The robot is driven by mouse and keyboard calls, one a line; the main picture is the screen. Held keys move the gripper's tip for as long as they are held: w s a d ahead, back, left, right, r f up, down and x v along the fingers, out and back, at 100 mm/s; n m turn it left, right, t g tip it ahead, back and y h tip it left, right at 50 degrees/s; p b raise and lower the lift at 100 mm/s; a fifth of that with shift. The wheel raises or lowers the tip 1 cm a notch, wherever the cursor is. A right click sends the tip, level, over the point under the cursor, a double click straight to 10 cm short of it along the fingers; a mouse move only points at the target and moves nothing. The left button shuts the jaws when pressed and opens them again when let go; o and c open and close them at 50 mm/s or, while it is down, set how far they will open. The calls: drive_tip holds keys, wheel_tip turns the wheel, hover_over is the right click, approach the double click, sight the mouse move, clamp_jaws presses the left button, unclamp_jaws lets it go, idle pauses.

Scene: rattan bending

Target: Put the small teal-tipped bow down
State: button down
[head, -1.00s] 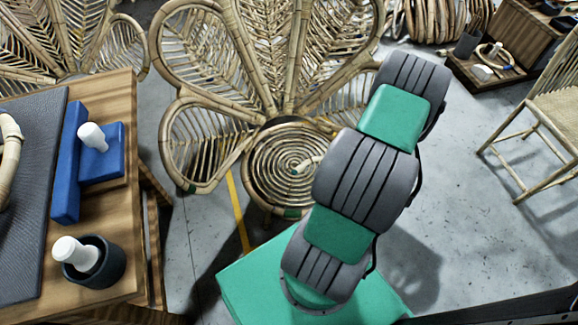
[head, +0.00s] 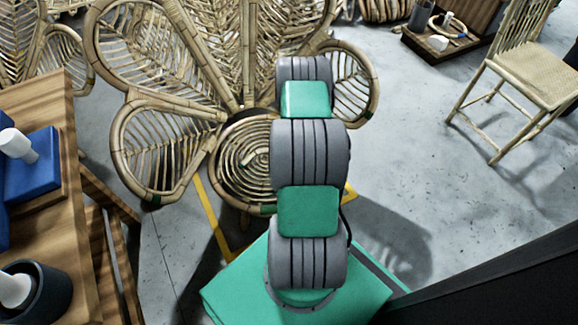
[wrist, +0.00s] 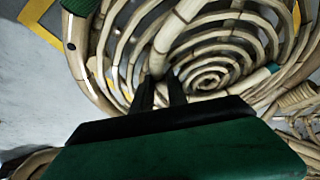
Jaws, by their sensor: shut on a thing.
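In the wrist view, my gripper (wrist: 161,92) is shut on a pale bent rattan piece, the small bow (wrist: 172,36). It runs up from between the dark fingertips, over the spiral rattan seat (wrist: 208,78). A small teal band shows right of the spiral's centre; I cannot tell if it is the bow's tip. Whether the bow touches the seat is unclear. In the head view, my grey and green arm hides the gripper and bow. The spiral seat (head: 236,163) there shows left of my arm, below a large petal-shaped rattan back.
A wooden bench (head: 70,235) with a blue block (head: 35,165) and a dark cup (head: 45,290) stands at left. A rattan chair (head: 525,75) stands at right. Bare floor lies between my arm and the chair.

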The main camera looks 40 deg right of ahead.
drive_tip(key=shift+w+f, duration=0.1)
drive_tip(key=shift+f, duration=0.2)
drive_tip(key=c, duration=1.3)
unclamp_jaws()
drive_tip(key=shift+r, duration=0.1)
